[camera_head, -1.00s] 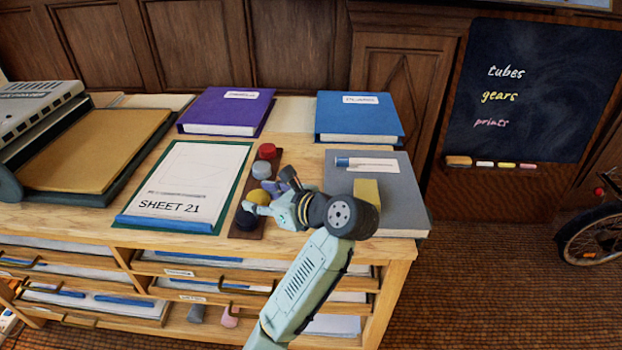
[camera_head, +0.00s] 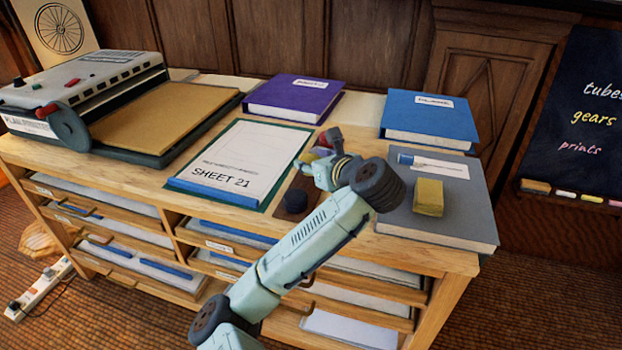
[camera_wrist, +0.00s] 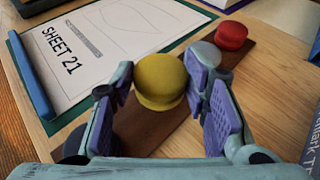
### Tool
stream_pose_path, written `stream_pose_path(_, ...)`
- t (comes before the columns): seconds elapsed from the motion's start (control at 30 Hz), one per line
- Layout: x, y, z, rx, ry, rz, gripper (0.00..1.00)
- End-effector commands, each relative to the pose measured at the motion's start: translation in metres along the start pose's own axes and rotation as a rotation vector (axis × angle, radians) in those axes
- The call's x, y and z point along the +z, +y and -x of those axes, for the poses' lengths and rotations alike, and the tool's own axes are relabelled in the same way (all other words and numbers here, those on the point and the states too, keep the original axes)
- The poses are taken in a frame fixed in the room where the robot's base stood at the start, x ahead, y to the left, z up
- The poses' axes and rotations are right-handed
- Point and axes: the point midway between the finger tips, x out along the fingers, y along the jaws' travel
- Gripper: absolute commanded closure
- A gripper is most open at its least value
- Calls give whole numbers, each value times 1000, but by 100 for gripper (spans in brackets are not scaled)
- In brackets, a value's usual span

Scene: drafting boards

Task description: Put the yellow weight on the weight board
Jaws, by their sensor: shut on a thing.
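The yellow weight (camera_wrist: 160,80), a round knob shape, is between the two purple pads of my gripper (camera_wrist: 163,68) in the wrist view. My gripper is shut on it, upright over the dark brown weight board (camera_wrist: 140,128); I cannot tell whether its base touches the board. A grey weight (camera_wrist: 207,52) and a red weight (camera_wrist: 231,36) stand farther along the board. In the head view my gripper (camera_head: 325,158) hides much of the board, and a dark weight (camera_head: 296,200) stands at its near end.
The SHEET 21 drawing board (camera_head: 245,160) lies left of the weight board. A grey book (camera_head: 455,215) with a yellow block (camera_head: 428,197) on it lies to the right. Purple (camera_head: 293,97) and blue (camera_head: 430,118) binders lie behind.

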Motion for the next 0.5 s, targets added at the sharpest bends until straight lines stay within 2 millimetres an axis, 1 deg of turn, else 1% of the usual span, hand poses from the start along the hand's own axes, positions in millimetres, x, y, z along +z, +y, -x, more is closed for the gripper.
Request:
stream_pose_path(0.03,4,2,-3,-1,-3,2,100)
stream_pose_path(0.17,2,4,-8,0,-2,1,100)
stream_pose_path(0.4,-25,4,-19,1,-1,1,100)
stream_pose_path(0.5,-28,4,-20,-1,-4,1,100)
